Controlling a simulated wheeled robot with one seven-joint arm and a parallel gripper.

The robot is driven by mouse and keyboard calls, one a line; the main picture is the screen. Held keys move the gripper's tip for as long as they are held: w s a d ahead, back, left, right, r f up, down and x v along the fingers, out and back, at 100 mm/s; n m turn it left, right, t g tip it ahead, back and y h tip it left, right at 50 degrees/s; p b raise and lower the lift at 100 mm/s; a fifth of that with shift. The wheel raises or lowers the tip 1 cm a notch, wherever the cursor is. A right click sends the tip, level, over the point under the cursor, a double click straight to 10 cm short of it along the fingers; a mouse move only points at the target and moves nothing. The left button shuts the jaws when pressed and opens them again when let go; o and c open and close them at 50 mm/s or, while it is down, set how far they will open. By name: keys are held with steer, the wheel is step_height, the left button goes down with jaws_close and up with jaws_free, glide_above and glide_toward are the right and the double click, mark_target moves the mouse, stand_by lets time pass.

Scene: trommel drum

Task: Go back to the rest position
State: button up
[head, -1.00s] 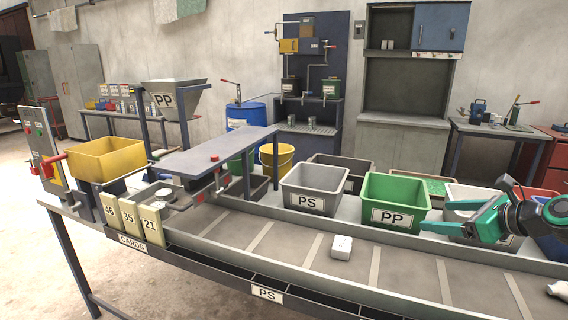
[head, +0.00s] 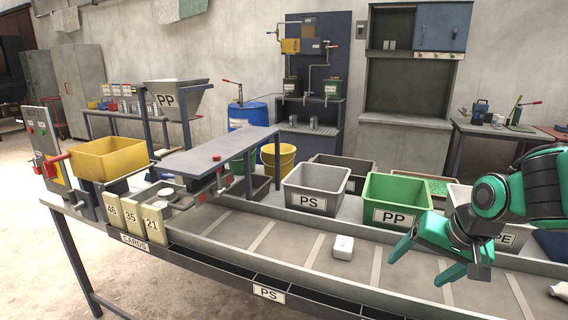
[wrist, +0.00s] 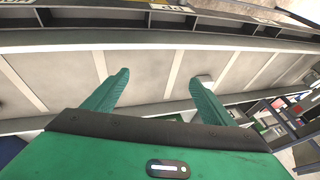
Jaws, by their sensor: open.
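My gripper (head: 424,262) is green with dark parts and hangs over the belt at the right of the head view, in front of the green PP bin (head: 396,198). Its two fingers are spread, with nothing between them. In the wrist view the fingers (wrist: 160,92) are apart above the slatted belt. A white block (head: 343,247) lies on the belt to the left of my gripper. It also shows in the wrist view near the right finger, partly hidden. My arm covers part of the white bin (head: 460,196) behind it.
A grey PS bin (head: 316,190) stands behind the belt (head: 290,245), left of the green one. A pale object (head: 559,290) lies at the belt's right end. A yellow bin (head: 108,158) and number cards (head: 133,220) are at the left. The belt's middle is mostly clear.

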steer(key=s+d+g, duration=0.2)
steer(key=s+d, duration=0.3)
steer(key=s, duration=0.5)
steer(key=s+d+f+m+g+h, duration=0.1)
steer(key=s+d+g, duration=0.2)
steer(key=s+d, duration=0.3)
steer(key=s, duration=0.4)
steer(key=shift+s+d, duration=0.15)
steer(key=shift+d, duration=0.05)
steer(key=shift+f, duration=0.1)
steer(key=shift+w+f, duration=0.25)
steer(key=shift+w, duration=0.4)
